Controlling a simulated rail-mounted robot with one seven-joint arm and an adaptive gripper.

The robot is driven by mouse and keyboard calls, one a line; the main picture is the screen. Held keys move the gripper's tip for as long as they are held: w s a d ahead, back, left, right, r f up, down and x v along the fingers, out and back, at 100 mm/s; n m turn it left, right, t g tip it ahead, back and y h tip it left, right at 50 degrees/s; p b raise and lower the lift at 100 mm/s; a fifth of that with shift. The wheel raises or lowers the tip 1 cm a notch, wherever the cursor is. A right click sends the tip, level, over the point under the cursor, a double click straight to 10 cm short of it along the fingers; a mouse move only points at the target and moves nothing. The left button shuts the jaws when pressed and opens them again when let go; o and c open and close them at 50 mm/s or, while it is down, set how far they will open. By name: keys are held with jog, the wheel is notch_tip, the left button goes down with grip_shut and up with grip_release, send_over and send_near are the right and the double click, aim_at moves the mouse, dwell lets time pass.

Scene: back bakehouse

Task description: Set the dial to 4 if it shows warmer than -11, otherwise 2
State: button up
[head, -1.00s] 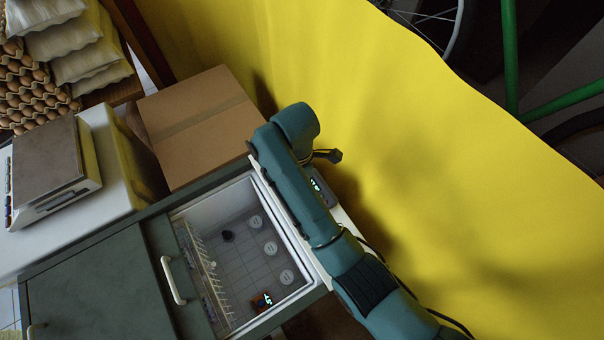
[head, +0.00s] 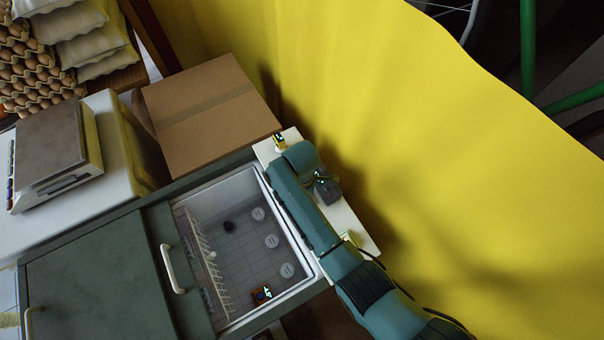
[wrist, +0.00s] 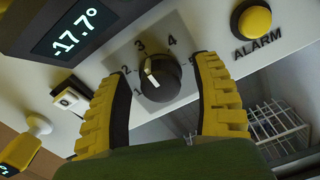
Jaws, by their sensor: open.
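The dial (wrist: 161,77) is a black knob with a white pointer mark, on a pale panel with the numbers 1 to 5 around it. The mark points up-left, appearing to lie between 2 and 3, closer to 3. A dark display (wrist: 75,33) beside it reads -17.7°, the minus sign close to its edge. My gripper (wrist: 163,72) is open, its yellow ribbed fingers on either side of the knob; I cannot tell whether they touch it. In the head view my arm hides the dial.
A yellow ALARM button (wrist: 254,20) is right of the dial, and a white switch (wrist: 69,100) is left. The open freezer (head: 240,250) holds a wire divider, pale round discs and a small lit device (head: 262,294). A cardboard box (head: 205,115) stands behind.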

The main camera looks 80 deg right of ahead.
jog(key=shift+c, duration=0.3)
grip_shut()
jog(key=shift+m, duration=0.3)
jog(key=m+p, duration=0.3)
jog(key=m, duration=0.1)
jog(key=shift+s+a, duration=0.1)
jog(key=shift+a, duration=0.05)
jog(key=c, duration=1.1)
grip_release()
jog(key=m+p, duration=0.1)
jog(key=m, duration=0.4)
jog(key=shift+a+f+p, duration=0.1)
jog(key=shift+p, duration=0.2)
